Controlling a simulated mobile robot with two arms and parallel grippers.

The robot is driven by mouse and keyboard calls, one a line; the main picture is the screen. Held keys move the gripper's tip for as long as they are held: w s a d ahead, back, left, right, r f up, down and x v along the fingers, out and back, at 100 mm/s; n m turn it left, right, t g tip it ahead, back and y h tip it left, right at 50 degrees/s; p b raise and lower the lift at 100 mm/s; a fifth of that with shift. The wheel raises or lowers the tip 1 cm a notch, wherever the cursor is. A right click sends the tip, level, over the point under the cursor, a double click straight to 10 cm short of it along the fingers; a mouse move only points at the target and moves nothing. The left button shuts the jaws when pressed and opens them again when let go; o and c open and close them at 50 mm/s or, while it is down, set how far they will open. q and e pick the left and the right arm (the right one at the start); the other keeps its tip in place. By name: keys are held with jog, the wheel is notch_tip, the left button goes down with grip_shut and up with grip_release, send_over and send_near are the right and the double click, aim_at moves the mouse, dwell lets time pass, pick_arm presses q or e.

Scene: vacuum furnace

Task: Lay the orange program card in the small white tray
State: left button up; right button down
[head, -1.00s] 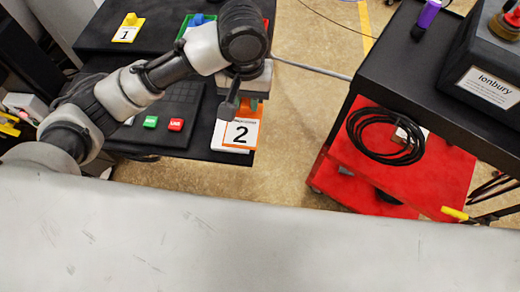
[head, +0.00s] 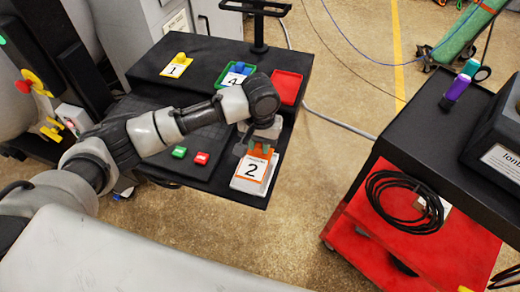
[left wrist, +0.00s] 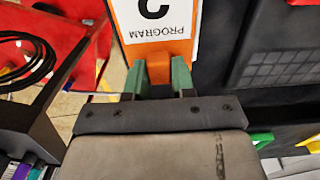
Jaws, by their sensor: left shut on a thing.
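The orange program card (head: 252,169) has an orange top edge, a white face and a black 2. My left gripper (head: 257,148) is over its upper end. In the left wrist view, the green fingertips (left wrist: 161,82) are shut on the card's orange tab (left wrist: 160,58), and the card face (left wrist: 150,15) shows upside down. A white edge (head: 240,186), apparently the small white tray, shows beside and below the card on the black console. The card covers most of it. I cannot tell whether the card touches it. My right gripper is not in view.
On the console, a yellow-tabbed card 1 (head: 174,70) lies behind, a blue-tabbed card 4 sits in a green tray (head: 224,82), and a red tray (head: 287,88) is empty. Green (head: 179,152) and red (head: 201,158) buttons are left of the card. A red cart (head: 400,245) stands right.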

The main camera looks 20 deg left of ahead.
aim_at(260, 152)
pick_arm(q)
jog(key=shift+f+p, duration=0.35)
jog(key=shift+f, duration=1.5)
jog(key=o, duration=0.9)
jog(key=shift+f, duration=0.1)
jog(key=shift+r, duration=0.25)
notch_tip(260, 152, up, 11)
jog(key=shift+f+b, duration=0.2)
jog(key=shift+b, duration=0.9)
jog(key=shift+r, duration=0.6)
